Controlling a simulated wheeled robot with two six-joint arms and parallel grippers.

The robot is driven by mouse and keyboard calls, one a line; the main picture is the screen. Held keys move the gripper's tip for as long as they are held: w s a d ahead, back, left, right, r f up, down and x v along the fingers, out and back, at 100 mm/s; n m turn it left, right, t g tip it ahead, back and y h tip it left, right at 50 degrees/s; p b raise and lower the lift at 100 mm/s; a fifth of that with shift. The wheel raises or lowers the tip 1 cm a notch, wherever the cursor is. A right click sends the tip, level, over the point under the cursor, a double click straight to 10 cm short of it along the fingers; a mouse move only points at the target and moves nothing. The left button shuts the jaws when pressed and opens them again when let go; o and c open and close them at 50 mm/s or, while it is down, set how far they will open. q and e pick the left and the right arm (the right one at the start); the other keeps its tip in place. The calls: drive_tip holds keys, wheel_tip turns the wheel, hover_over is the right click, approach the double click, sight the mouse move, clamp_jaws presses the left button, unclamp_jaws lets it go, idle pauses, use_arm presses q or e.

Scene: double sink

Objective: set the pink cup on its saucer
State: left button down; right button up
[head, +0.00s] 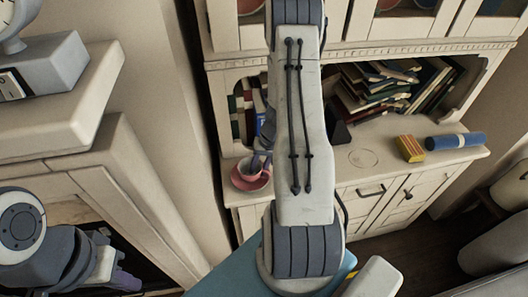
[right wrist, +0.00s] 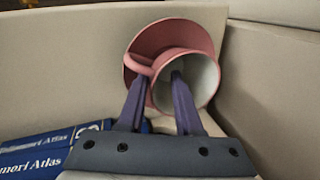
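The pink cup (head: 248,167) is at the left end of the cabinet counter, over its pink saucer (head: 247,186). In the right wrist view the cup (right wrist: 203,58) shows its pale inside, with the saucer (right wrist: 148,42) behind it. My right gripper (head: 262,159) is at the cup. In the wrist view its fingers (right wrist: 160,76) are apart, one inside the cup, one outside near the handle, with the wall between. My left gripper (head: 124,281) is far away at the lower left; its finger gap is unclear.
Blue books (right wrist: 38,150) stand close by the cup. A yellow-and-red block (head: 410,148) and a blue cylinder (head: 455,141) lie farther right on the counter (head: 368,158). Several books (head: 375,85) lean on the shelf behind. The middle counter is clear.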

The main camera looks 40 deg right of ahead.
drive_tip(key=v, duration=1.2)
drive_tip(key=s+a+r+n+h, duration=0.1)
drive_tip(key=a+r+n, duration=0.35)
drive_tip(key=a, duration=0.85)
drive_tip(key=s+a+r+n+h, duration=0.1)
drive_tip(key=a+r+n, duration=0.3)
drive_tip(key=a, duration=0.8)
drive_tip(key=s+a+r+n+g, duration=0.1)
drive_tip(key=s+a+r+n, duration=0.3)
drive_tip(key=s+a, duration=0.6)
drive_tip(key=s+n, duration=0.2)
drive_tip(key=shift+s+g, duration=0.4)
drive_tip(key=shift+a, duration=0.15)
